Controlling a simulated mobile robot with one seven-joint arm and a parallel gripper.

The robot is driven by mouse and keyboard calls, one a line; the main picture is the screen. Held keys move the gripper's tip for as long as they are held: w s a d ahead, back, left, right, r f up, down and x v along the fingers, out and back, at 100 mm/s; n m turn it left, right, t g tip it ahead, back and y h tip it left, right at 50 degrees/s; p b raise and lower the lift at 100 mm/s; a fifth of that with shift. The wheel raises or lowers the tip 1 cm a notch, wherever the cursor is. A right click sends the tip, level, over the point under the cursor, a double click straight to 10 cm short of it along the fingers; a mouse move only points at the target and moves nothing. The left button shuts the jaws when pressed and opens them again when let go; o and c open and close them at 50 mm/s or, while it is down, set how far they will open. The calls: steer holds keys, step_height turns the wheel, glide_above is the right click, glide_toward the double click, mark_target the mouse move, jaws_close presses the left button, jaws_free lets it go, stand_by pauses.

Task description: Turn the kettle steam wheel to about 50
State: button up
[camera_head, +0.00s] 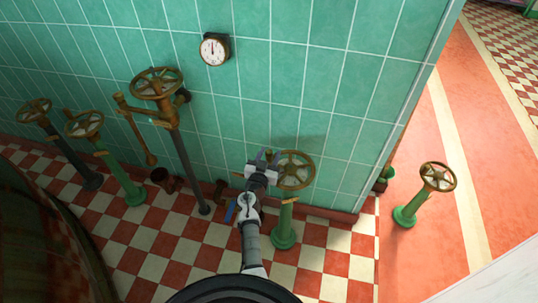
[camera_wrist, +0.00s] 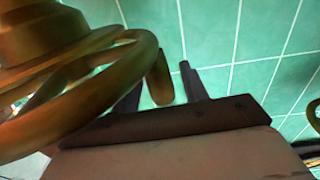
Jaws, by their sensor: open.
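A brass handwheel (camera_head: 294,170) on a green post stands against the tiled wall, right beside my gripper (camera_head: 265,157). In the wrist view the brass wheel (camera_wrist: 90,95) fills the left side, and a stubby peg on its rim (camera_wrist: 160,80) shows between the two dark fingers of my gripper (camera_wrist: 162,90). The fingers are open, and I cannot tell whether they touch the peg. A round white gauge (camera_head: 214,49) hangs on the wall above; its needle points about straight up, its numbers too small to read. No label shows which wheel is the kettle steam one.
Several other brass wheels stand on posts: a tall one (camera_head: 157,83), two at the left (camera_head: 84,124) (camera_head: 34,110), and one past the wall corner (camera_head: 438,177). A large dark rounded body (camera_head: 35,235) fills the lower left. Checkered floor (camera_head: 200,255) is open between.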

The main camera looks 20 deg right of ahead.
jaws_close()
steer(key=shift+s+a+f+b, duration=0.1)
steer(key=shift+s+f+b, duration=0.05)
steer(key=shift+b, duration=0.2)
